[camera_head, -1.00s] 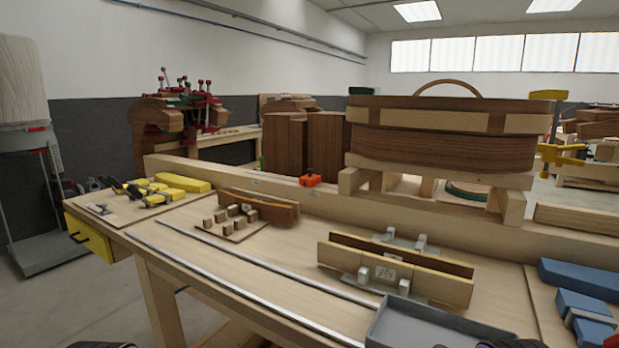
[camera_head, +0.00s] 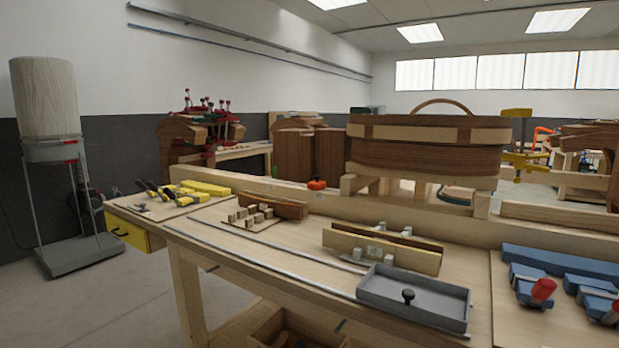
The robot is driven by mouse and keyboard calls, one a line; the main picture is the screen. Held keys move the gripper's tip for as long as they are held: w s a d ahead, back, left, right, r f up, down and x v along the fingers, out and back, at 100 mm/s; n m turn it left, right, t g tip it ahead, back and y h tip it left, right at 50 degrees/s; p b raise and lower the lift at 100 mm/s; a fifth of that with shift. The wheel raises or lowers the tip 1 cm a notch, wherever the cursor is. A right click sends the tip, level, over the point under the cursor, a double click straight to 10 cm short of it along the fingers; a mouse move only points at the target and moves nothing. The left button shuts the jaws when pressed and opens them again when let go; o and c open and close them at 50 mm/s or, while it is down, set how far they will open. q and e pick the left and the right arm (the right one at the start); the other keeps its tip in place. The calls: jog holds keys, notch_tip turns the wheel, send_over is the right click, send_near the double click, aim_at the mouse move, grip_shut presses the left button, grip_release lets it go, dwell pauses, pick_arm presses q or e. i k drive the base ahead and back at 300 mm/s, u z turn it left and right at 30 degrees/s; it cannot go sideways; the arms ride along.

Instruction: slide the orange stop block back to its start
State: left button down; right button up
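The orange stop block (camera_head: 316,184) is small, with a dark knob on top. It sits at the raised wooden rail (camera_head: 345,201) along the back of the workbench, left of the large curved wooden form (camera_head: 425,150). Two metal strips run along the bench top; the front one (camera_head: 255,262) lies near the front edge. Neither of my grippers shows in this view, so nothing is seen touching the block.
A grey tray (camera_head: 414,296) with a black knob stands at the front right. Blue clamps (camera_head: 545,285) lie right of it. A two-walled wooden form (camera_head: 383,249) and small wooden blocks (camera_head: 250,215) stand mid-bench. Yellow clamps (camera_head: 190,192) lie at the left end.

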aim_at(316, 184)
jog(key=u, duration=0.7)
jog(key=i, duration=0.9)
jog(key=z, duration=0.1)
